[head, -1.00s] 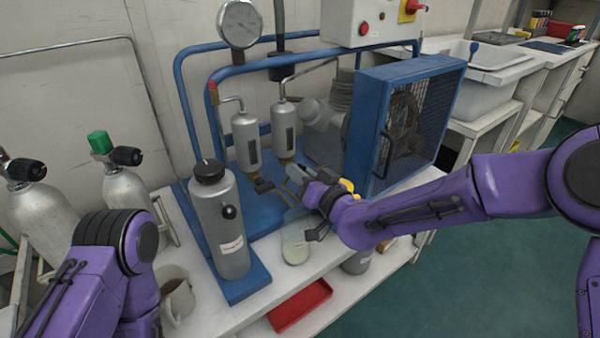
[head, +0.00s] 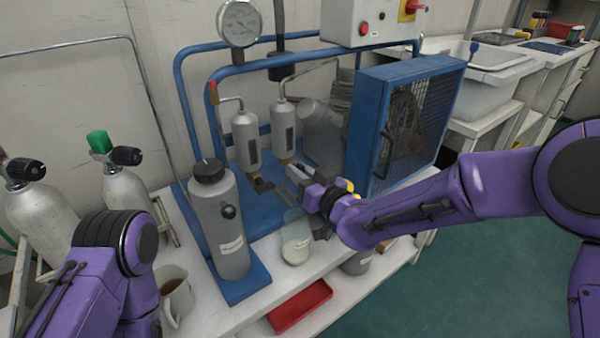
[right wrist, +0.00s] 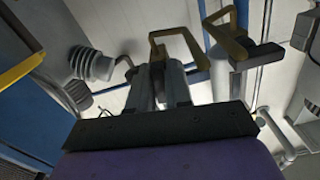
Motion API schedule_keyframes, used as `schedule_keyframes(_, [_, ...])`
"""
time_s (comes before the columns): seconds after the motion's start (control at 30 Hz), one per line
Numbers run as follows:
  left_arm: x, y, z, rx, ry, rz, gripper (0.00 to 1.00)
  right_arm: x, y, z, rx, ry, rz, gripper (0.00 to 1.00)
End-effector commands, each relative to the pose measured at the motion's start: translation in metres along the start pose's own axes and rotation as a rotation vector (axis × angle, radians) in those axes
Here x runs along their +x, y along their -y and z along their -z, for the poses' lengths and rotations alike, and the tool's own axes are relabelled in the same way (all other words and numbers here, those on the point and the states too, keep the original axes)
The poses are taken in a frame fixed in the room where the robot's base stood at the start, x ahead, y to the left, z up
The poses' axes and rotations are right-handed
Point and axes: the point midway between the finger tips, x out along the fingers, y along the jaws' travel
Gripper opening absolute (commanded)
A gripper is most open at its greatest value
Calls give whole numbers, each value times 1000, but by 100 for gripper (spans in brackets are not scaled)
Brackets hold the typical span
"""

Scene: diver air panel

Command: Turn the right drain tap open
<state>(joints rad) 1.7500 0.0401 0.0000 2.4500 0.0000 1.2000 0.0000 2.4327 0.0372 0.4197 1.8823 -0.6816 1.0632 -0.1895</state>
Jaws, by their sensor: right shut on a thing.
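Two grey filter cylinders hang on the blue frame, each with a brass drain tap below. The right drain tap (right wrist: 178,36) shows in the right wrist view as a bent brass lever that runs down between my fingers. My right gripper (head: 292,172) is at the foot of the right cylinder (head: 283,130) in the head view, and it also shows in the right wrist view (right wrist: 172,85). It is shut on that lever. The fingers hide much of the tap in the head view. My left arm shows at the lower left, but its gripper is out of view.
A clear jar (head: 295,247) with pale contents stands just below my right gripper. A grey canister (head: 222,225) stands to the left. The left drain tap (head: 262,185) is close by. A blue caged fan (head: 400,120) stands to the right. A red tray (head: 300,307) is below.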

Motion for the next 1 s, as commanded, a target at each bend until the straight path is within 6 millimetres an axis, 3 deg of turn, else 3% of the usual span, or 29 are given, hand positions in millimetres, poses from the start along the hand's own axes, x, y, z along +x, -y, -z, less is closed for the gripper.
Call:
schedule_keyframes(0.07, [0,0,0,0,0,0,43,0,0,-1,0,1,-1,0])
schedule_keyframes(0.1, [0,0,0,0,0,0,43,0,0,0,1,1,-1,31])
schedule_keyframes(0.13, [0,0,0,0,0,0,43,0,0,0,1,1,-1,39])
schedule_keyframes(0.47, [-1,0,0,0,0,0,43,-4,0,0,1,1,0,39])
schedule_keyframes(0.57, [-2,0,1,0,0,0,43,-20,0,1,2,1,0,39])
schedule_keyframes(0.8, [-6,0,2,0,0,0,43,-78,0,1,2,2,-1,39])
schedule_keyframes(1.0, [-6,0,3,0,0,0,43,-103,0,0,1,1,-1,39])
